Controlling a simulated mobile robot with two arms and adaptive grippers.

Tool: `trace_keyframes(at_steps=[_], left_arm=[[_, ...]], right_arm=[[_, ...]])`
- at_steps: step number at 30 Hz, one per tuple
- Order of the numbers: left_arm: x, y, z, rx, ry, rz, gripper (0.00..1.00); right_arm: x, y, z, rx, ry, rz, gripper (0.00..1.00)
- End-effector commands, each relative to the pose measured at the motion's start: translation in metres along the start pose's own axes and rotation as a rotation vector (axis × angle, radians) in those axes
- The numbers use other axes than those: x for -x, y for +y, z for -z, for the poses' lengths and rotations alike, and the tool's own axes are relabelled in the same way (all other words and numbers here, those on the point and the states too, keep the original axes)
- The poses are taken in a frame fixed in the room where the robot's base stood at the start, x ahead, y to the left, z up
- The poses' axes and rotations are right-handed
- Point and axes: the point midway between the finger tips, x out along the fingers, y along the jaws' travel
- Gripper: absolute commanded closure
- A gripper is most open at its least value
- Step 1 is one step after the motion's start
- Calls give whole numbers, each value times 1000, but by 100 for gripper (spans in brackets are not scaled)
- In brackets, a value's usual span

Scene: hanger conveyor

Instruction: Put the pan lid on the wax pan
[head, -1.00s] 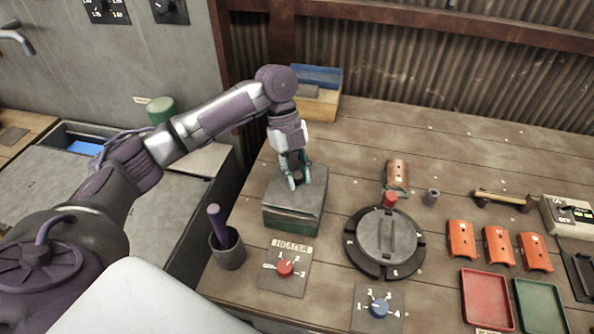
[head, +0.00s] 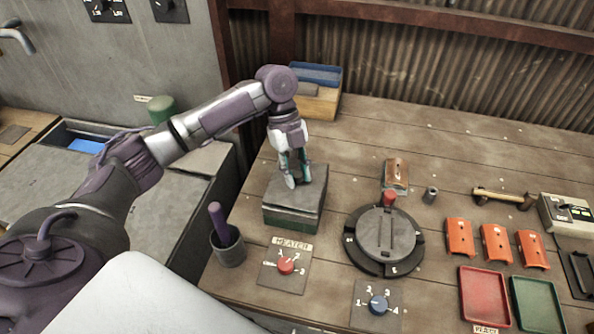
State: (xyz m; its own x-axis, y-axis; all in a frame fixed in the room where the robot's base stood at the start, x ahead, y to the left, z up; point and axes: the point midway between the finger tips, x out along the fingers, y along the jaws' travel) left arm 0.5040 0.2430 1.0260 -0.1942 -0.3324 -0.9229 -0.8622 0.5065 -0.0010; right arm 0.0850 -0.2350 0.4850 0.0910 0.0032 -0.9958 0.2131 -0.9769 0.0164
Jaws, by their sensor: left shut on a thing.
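A dark grey flat pan lid (head: 282,198) tops the green box-shaped wax pan (head: 291,222), left of the table's middle. The lid looks level and its edges line up with the pan; whether it touches all round I cannot tell. My left gripper (head: 294,183) points down over the lid's middle, its fingers shut on the lid's handle, which the fingers hide. The pan's inside is hidden. My right gripper is out of view.
A cup (head: 228,247) with a purple-handled tool stands front left of the pan, beside the heater dial (head: 286,266). A round dark turntable (head: 384,240) stands right. Orange parts (head: 459,238) and red (head: 486,298) and green trays lie further right. A blue-topped box (head: 317,90) is behind.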

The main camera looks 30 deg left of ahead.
Motion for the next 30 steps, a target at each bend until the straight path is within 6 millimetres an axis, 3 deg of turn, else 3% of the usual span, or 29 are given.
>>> trace_keyframes(at_steps=[30], left_arm=[[-7, 0, -3, 0, 1, 0, 100]], right_arm=[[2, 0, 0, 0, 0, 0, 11]])
